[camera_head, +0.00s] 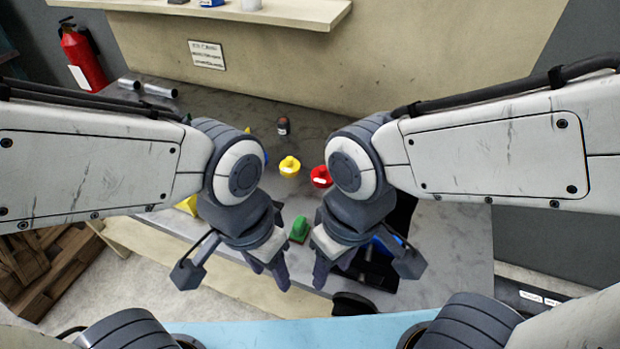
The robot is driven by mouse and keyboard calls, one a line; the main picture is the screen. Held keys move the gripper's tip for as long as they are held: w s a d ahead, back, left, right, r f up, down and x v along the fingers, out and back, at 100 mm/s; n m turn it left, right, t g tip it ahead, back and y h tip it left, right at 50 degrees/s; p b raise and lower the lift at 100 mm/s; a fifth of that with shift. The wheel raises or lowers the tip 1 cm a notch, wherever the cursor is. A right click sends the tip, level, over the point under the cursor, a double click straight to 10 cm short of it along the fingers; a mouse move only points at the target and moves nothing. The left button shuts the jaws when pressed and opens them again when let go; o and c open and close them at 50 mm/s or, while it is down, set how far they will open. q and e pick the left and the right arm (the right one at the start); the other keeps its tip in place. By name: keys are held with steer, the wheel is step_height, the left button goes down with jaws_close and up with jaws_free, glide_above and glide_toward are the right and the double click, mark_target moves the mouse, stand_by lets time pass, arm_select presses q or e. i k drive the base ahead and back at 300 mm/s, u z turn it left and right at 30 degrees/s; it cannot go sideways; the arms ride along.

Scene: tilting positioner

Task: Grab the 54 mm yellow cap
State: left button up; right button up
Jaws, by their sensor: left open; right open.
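A yellow cap (289,166) with a raised knob sits on the grey marbled table (455,235), between my two arms and beyond both grippers. Its size cannot be read from this view. Another yellow thing (188,204), mostly hidden by my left arm, lies at the left edge of the table; I cannot tell what it is. My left gripper (268,272) is open and empty, pointing down near the table's front edge. My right gripper (333,270) is open and empty, close to the right of it. Neither touches the yellow cap.
A red cap (320,177) sits right of the yellow cap, partly hidden by my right arm. A green piece (300,229) lies between the grippers. A small dark bottle (283,126) stands behind. Blue parts (386,241) show beside a black area. Metal tubes (160,90) lie back left.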

mark_target(289, 168)
steer(key=z, duration=0.45)
steer(key=k, duration=1.05)
steer(key=u, duration=0.25)
steer(key=i, duration=0.55)
steer(key=u, duration=0.85)
steer(key=i, duration=0.75)
steer(key=z, duration=0.4)
steer(key=i, duration=0.8)
steer(key=z, duration=0.7)
